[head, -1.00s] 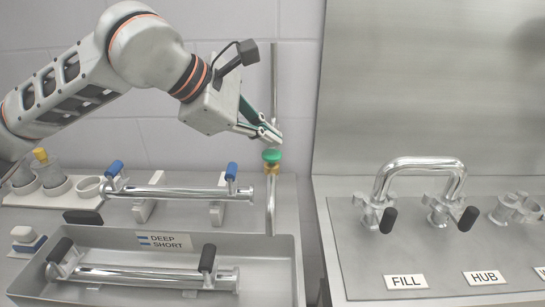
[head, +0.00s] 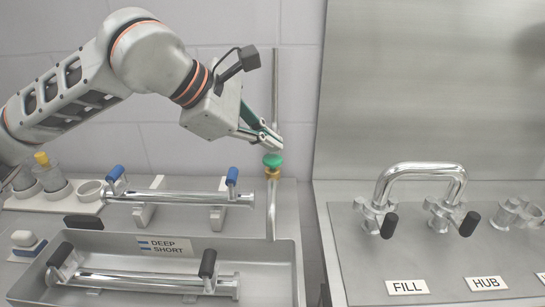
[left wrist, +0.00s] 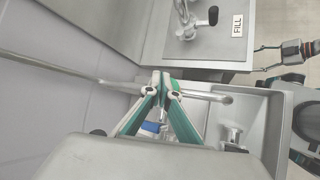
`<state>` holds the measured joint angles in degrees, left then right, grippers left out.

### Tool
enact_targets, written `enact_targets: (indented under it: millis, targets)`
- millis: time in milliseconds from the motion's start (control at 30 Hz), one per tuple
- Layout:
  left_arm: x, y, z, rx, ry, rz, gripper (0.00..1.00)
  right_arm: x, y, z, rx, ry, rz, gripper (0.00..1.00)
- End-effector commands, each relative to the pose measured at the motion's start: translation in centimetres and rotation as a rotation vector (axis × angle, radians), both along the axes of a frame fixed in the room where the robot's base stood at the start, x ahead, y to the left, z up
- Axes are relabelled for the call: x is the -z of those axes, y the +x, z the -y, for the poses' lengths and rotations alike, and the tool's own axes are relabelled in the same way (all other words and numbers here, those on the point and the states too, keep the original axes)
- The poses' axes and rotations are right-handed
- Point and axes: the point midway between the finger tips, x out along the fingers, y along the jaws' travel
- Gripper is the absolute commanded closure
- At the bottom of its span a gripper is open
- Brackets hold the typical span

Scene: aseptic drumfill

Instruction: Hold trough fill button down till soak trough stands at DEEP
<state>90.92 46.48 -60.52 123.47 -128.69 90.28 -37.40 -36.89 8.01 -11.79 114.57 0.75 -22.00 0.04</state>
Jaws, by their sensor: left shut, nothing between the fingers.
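The green fill button (head: 272,160) sits on a brass collar at the top of the spout pipe (head: 271,210) beside the trough. My left gripper (head: 272,142) is shut and empty, its fingertips pointing down at the button's top. They look at or just above it; contact is unclear. In the left wrist view the shut fingertips (left wrist: 161,82) hide the button. The soak trough (head: 290,262) holds a chrome tube with black handles. Its level plate (head: 165,246) reads DEEP above SHORT, with blue marks. I cannot make out the water level. My right gripper (left wrist: 268,74) shows small in the left wrist view.
A chrome tube with blue handles (head: 180,196) rests on stands behind the trough. A bench at right carries a chrome U-pipe (head: 420,168) and the FILL (head: 407,287) and HUB (head: 486,282) labels. Bottles stand in a white rack (head: 70,206) at left.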

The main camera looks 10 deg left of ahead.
Motion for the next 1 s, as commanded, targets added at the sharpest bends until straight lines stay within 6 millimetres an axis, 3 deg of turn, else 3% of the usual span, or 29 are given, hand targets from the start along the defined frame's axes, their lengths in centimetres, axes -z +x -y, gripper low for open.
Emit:
enact_targets:
  millis: [1000]
  targets:
    - [0.86, 0.0, 0.0, 0.0, 0.0, 0.0, 1.0, 0.31, 0.53, 0.22, 0.002, -0.003, 0.007, 0.39]
